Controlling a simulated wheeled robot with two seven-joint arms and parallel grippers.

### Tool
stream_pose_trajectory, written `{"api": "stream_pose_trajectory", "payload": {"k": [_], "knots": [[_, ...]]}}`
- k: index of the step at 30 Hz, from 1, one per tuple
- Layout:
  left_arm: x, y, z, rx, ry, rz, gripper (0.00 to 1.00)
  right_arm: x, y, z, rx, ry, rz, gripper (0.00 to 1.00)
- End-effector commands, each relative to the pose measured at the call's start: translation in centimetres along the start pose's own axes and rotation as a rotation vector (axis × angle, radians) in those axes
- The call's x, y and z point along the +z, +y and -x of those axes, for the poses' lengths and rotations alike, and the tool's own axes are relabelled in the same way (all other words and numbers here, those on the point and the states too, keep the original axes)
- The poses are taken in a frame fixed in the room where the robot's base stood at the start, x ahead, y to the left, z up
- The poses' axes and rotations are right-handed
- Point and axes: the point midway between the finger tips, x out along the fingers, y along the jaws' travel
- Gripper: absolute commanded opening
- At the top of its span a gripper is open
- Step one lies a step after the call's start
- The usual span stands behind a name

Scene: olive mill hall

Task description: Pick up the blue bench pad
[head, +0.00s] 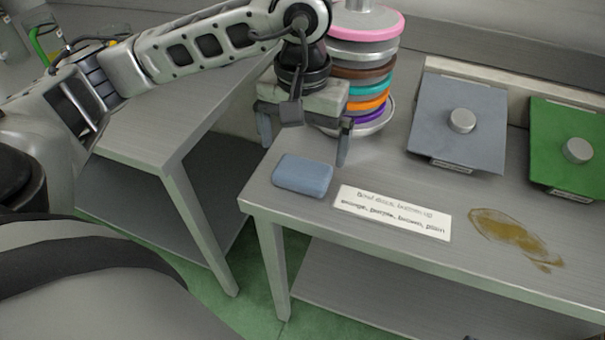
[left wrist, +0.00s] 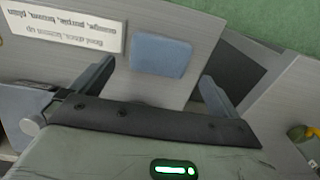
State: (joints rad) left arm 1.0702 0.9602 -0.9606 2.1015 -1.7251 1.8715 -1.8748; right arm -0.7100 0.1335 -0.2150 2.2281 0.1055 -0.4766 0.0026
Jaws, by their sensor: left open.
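The blue bench pad (head: 302,175) is a small rounded blue-grey block lying flat near the front left corner of the grey metal bench (head: 380,249). In the left wrist view the pad (left wrist: 161,50) lies beyond and between the two fingers. My left gripper (head: 304,148) is open and empty, pointing down above the bench, behind the pad in the head view. The fingers look apart from the pad. The left gripper (left wrist: 157,85) also shows in the left wrist view. My right gripper is not in view.
A stack of coloured discs (head: 366,75) stands close behind my left gripper. A printed label (head: 392,213) lies right of the pad, with a brown-yellow stain (head: 515,236) further right. A grey panel (head: 459,125) and a green panel (head: 567,145), each with a round knob, sit behind.

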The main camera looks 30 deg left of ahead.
Motion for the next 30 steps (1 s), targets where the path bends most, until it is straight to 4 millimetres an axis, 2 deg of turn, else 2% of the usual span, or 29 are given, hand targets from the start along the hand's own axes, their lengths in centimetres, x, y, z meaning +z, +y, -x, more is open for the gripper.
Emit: {"api": "stream_pose_trajectory", "payload": {"k": [7, 15, 24, 25, 28, 29, 30], "knots": [[0.0, -0.1, -1.9, -0.001, -0.003, 0.0, 1.0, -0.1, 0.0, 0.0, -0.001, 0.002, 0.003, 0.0], [-0.2, -0.2, -5.7, 0.0, -0.003, 0.001, 1.0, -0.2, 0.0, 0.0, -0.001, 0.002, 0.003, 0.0], [-0.2, -0.1, -6.3, 0.002, 0.0, 0.0, 1.0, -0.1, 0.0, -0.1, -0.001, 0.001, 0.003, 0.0], [-0.2, -0.1, -6.3, 0.002, 0.0, 0.0, 0.97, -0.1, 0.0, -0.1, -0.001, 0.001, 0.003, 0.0], [-0.2, -0.1, -6.3, 0.002, 0.0, 0.0, 0.69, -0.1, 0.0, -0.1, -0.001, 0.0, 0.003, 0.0], [-0.2, -0.1, -6.3, 0.002, 0.0, 0.0, 0.64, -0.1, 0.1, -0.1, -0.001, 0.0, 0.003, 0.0], [-0.2, -0.1, -6.3, 0.002, 0.0, 0.0, 0.64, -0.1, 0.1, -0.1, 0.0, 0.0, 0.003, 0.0]]}}
